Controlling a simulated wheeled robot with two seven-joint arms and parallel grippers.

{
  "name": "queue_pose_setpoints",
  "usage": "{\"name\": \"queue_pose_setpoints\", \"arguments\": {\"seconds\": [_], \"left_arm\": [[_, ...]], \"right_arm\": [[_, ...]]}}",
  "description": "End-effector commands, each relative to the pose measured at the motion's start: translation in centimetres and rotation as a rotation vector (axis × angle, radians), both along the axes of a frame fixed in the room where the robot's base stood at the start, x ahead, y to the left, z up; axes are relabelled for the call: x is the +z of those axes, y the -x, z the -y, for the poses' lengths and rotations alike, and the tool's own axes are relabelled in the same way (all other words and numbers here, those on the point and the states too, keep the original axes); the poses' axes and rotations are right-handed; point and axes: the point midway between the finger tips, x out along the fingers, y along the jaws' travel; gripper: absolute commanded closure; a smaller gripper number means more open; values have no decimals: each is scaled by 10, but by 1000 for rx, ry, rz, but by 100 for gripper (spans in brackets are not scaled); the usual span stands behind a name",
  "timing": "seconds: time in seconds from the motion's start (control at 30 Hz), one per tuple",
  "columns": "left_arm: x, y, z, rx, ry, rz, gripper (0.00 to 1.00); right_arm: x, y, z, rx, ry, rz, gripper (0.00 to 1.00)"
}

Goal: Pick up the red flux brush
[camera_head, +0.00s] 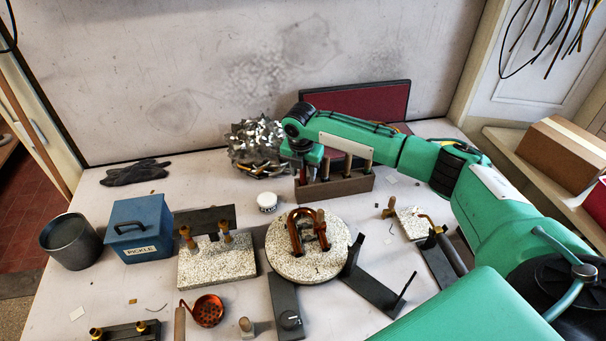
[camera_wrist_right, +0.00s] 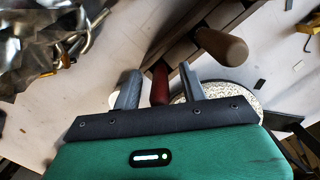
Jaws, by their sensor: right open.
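The red flux brush (camera_wrist_right: 160,86) shows in the right wrist view as a dark red handle between the two grey fingers of my right gripper (camera_wrist_right: 158,78). The fingers are open, with a gap on each side of the handle. Its lower part is hidden by the gripper body. In the head view my right gripper (camera_head: 304,166) points down at the left end of the brown wooden rack (camera_head: 340,187), and it mostly hides the brush there. My left gripper is not in view.
Other wooden-handled tools (camera_head: 347,166) stand in the rack, close right of my gripper. A crumpled silvery heap (camera_head: 254,146) lies just left. A round speckled block (camera_head: 292,268) with copper parts and a white jar (camera_head: 267,202) stand in front. A dark red panel (camera_head: 365,103) stands behind.

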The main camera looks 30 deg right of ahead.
Motion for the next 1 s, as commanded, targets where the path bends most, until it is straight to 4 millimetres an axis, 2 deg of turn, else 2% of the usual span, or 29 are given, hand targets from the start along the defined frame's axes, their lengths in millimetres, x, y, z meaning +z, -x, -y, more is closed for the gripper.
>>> {"name": "queue_pose_setpoints", "arguments": {"seconds": [0.2, 0.4, 0.43, 0.77, 1.0], "left_arm": [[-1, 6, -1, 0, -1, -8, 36], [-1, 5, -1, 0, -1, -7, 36], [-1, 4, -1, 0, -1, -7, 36], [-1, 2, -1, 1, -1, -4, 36], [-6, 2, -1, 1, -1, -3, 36]], "right_arm": [[-1, 0, 0, 0, 0, 0, 57], [-1, 0, 0, 0, 0, 0, 97], [-1, 0, 0, 0, 0, 0, 100], [1, 0, 0, 0, 0, 1, 100], [21, -1, 1, 0, 0, 3, 100]]}}
